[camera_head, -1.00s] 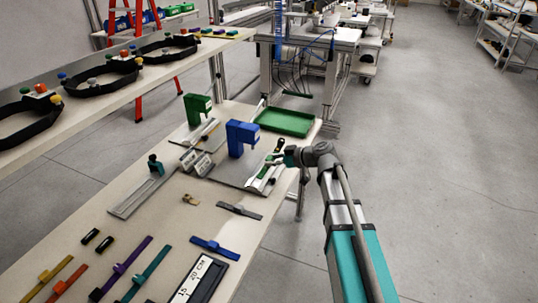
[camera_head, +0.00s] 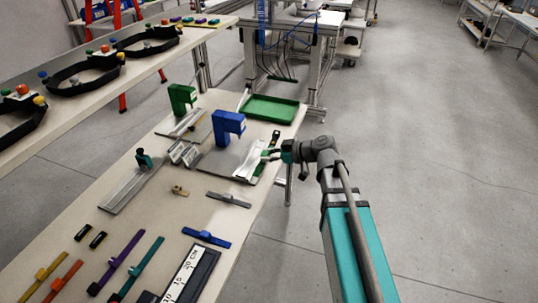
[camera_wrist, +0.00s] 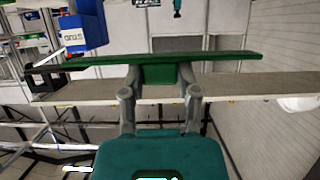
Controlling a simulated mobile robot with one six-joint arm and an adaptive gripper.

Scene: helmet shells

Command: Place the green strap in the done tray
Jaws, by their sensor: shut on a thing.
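The green strap (camera_wrist: 210,58) runs level across the wrist view, with its thick middle block (camera_wrist: 158,74) between my fingers. My gripper (camera_head: 271,154) is shut on that block. In the head view the strap (camera_head: 258,170) shows small and steep, partly hidden by my gripper, over the right edge of the bench near the blue press. I cannot tell its exact height above the bench. An empty green tray (camera_head: 270,108), the only tray in view, lies at the bench's far right end, beyond my gripper.
The blue press (camera_head: 228,128) stands just left of my gripper, with the green press (camera_head: 182,98) farther back. A metal plate (camera_head: 249,160) lies beside the strap. Several loose straps and a ruler (camera_head: 185,275) lie nearer. Open floor is to the right.

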